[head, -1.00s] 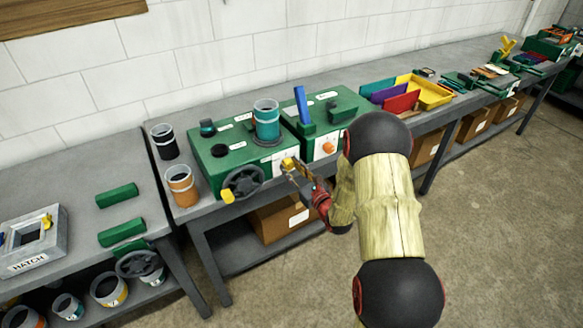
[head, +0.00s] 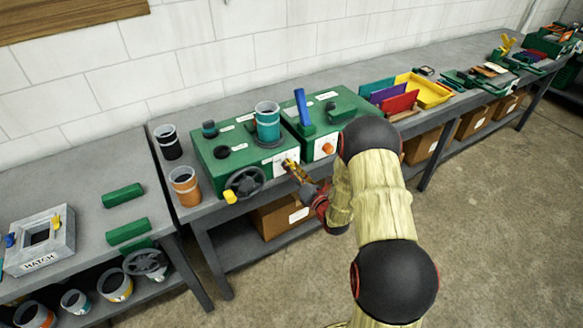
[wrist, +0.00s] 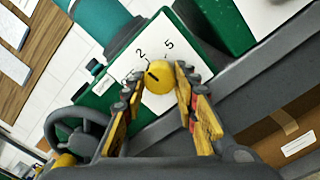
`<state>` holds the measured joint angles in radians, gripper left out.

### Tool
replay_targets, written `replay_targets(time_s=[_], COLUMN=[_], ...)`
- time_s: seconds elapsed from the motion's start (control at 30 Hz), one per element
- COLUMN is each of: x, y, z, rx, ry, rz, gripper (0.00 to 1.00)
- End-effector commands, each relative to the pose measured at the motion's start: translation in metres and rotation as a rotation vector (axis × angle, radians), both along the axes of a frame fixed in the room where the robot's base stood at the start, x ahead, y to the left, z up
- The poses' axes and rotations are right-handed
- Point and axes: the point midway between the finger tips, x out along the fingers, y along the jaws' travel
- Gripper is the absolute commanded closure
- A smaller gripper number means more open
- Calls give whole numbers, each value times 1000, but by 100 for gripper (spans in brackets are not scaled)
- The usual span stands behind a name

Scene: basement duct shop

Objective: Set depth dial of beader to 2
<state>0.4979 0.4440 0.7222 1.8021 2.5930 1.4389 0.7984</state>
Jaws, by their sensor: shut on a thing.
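The beader is a green box machine (head: 235,150) on the bench, with a teal cylinder (head: 267,122) on top and a dark handwheel (head: 245,183) with a yellow knob at its front. Its depth dial (wrist: 159,78) is a round yellow knob on a white plate, with the numerals 2 and 5 visible above it. A short black mark on the dial points up and left, nearer the 2 than the 5. My gripper (wrist: 158,84) is shut on the dial, a finger on each side; it also shows in the head view (head: 291,166). Other numerals are hidden or unclear.
A second green machine (head: 345,112) with a blue lever and orange button stands right of the beader. Orange (head: 185,186) and black (head: 167,142) cups stand to its left. A cardboard box (head: 285,215) sits on the shelf below.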

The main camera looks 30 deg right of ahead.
Motion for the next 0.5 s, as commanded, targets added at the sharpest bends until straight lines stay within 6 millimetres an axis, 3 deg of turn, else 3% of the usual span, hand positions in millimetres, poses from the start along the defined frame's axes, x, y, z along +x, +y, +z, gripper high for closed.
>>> replay_targets(time_s=[0.5], x=[0], y=[0], z=[0], rx=[78], ry=[3], rz=[-1], gripper=[96])
